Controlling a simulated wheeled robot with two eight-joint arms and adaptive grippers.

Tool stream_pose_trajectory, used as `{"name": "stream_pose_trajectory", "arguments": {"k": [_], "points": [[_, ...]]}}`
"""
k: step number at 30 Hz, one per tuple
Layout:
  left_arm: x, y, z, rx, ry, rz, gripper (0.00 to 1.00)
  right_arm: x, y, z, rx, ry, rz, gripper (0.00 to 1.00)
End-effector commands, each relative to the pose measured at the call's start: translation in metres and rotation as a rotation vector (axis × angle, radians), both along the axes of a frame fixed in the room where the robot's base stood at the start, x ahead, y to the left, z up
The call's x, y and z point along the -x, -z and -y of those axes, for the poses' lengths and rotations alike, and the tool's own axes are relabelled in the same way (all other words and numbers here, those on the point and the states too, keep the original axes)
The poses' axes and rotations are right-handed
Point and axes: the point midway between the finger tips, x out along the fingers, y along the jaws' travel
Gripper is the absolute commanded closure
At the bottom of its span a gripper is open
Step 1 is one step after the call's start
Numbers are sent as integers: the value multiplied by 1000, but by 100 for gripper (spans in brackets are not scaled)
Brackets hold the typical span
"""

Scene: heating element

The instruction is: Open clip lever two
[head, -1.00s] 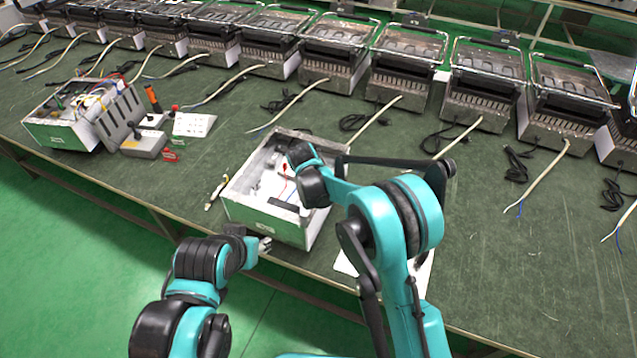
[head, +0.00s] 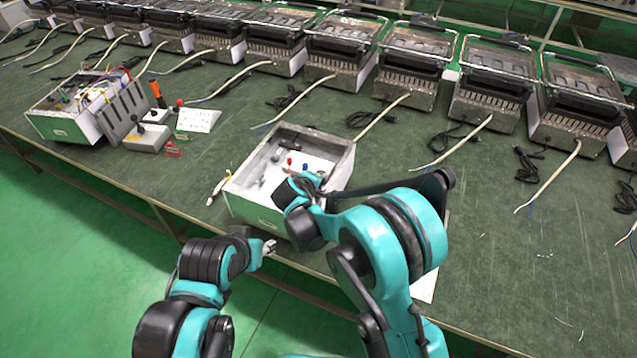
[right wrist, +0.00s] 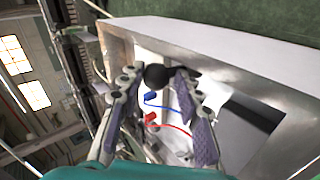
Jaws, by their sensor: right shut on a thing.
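An open metal box (head: 335,150) stands near the front edge of the bench. Inside it, small red (head: 290,161) and blue (head: 305,167) clip parts show. My right gripper (head: 300,183) reaches down into the box. In the right wrist view, my right gripper (right wrist: 157,85) is shut on a black round knob (right wrist: 157,76) between its fingertips. The blue part (right wrist: 149,97) and red part (right wrist: 151,119), each with a wire, lie between the fingers' lower parts. What the knob is fixed to is hidden. My left gripper (head: 267,247) is outside the box's front; its fingers are too small to judge.
A second box (head: 65,125) with wires, a switch unit (head: 147,138) and a white socket plate (head: 198,120) stand at left. Heaters (head: 415,62) line the back, with cables reaching forward.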

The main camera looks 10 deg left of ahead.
Motion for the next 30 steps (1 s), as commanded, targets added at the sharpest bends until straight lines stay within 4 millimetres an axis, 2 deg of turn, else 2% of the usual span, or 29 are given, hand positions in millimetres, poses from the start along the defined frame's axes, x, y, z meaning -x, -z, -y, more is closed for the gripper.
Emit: {"name": "stream_pose_trajectory", "arguments": {"k": [5,6,8,9,20,23,30], "points": [[0,1,0,0,0,0,60,3,5,0,-4,5,-10,100],[0,1,0,0,0,0,60,3,5,0,-4,5,-10,61],[0,1,0,0,0,0,60,3,4,0,-4,5,-10,45],[0,1,0,0,0,0,60,2,4,0,-4,3,-9,43],[0,0,0,0,0,0,60,5,-2,-2,-2,1,-5,43],[0,0,0,0,0,0,60,15,-11,-4,-2,-1,-5,43],[0,0,0,0,0,0,60,55,-45,-15,-2,-2,-6,43]]}}
